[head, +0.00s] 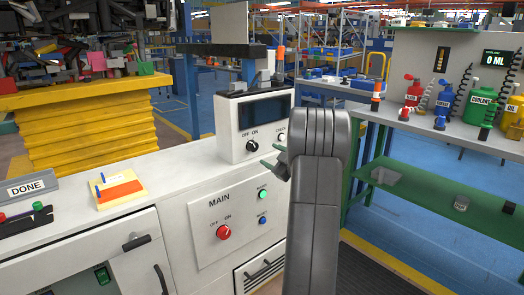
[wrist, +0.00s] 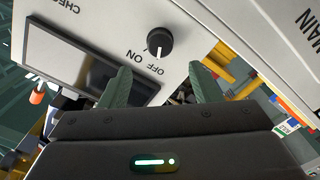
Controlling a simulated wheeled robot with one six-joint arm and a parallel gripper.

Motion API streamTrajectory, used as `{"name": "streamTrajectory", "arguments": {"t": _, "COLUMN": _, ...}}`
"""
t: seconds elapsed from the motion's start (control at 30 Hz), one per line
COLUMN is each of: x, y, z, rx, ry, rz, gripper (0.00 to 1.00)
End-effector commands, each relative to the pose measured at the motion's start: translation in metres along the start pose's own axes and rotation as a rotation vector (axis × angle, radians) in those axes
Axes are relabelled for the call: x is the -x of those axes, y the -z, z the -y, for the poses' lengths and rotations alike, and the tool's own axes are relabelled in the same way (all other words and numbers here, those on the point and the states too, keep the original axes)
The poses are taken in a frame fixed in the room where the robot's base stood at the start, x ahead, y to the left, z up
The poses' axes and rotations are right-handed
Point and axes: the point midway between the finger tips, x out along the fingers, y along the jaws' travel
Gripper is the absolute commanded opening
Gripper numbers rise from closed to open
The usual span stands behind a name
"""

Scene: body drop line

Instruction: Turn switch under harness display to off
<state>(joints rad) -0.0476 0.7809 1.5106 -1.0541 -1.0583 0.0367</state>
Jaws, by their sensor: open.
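The harness display (head: 265,112) is a dark blank screen on a white box on the workbench; it also shows in the wrist view (wrist: 80,62). Under it is the switch (head: 252,146), a round black knob beside OFF and ON labels. My gripper (head: 273,156) is open and empty, just right of and below the knob. In the wrist view its green fingers (wrist: 160,82) are apart, short of the knob and not touching it.
A MAIN panel with a red knob (head: 223,232) and green and blue buttons is below. A CHECK control (head: 282,137) is right of the switch. A DONE tray (head: 27,190) and a notepad (head: 121,187) lie left. A bottle bench (head: 460,125) stands right.

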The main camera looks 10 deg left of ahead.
Motion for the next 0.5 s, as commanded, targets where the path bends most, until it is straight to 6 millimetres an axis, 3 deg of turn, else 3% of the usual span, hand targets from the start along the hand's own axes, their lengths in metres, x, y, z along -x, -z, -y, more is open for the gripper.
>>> {"name": "streamTrajectory", "arguments": {"t": 0.2, "x": 0.038, "y": 0.0, "z": -0.001, "rx": 0.0, "ry": -0.001, "rz": 0.002, "gripper": 0.57}}
{"name": "streamTrajectory", "arguments": {"t": 0.5, "x": 0.05, "y": 0.0, "z": 0.0, "rx": 0.001, "ry": 0.001, "rz": -0.001, "gripper": 0.57}}
